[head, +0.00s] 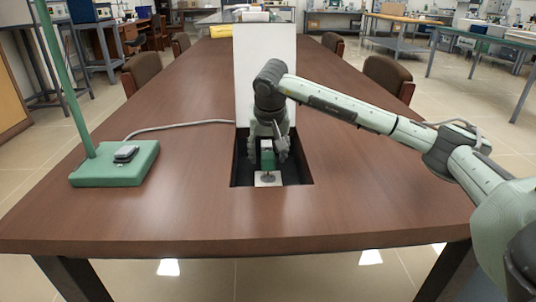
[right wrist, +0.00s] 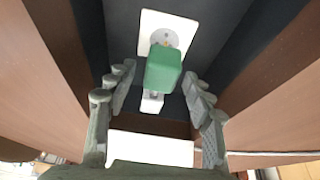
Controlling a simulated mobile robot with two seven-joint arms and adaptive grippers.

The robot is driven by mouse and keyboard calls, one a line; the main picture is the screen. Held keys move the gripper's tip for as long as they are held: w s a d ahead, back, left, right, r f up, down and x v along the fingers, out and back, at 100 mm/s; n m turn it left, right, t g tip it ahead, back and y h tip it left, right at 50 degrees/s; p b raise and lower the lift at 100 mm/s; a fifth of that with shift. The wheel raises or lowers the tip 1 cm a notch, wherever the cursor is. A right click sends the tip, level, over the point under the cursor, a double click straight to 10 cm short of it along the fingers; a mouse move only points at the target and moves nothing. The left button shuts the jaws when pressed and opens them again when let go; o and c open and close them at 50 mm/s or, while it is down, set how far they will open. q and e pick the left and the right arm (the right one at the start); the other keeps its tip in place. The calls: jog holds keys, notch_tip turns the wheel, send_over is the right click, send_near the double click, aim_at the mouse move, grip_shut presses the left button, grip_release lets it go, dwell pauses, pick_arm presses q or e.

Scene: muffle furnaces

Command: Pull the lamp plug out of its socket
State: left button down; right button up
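The green lamp plug (right wrist: 164,70) is in the recess in the table. It sits by a white socket plate (right wrist: 152,25) with a round grey face; I cannot tell how deeply it is seated. The plate also shows in the head view (head: 268,181). My right gripper (head: 268,152) reaches down into the recess over the plug. In the right wrist view its fingers stand wide apart on both sides of the plug, with gaps. The lamp's green base (head: 115,168) and pole stand on the table at left. My left gripper is out of view.
A white upright panel (head: 250,75) stands behind the recess (head: 303,172). A grey cable (head: 180,126) runs from the lamp toward the recess. The wooden tabletop (head: 150,215) is otherwise clear nearby. Chairs line both sides.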

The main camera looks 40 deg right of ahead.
jog(key=v, duration=1.2)
dwell(0.4)
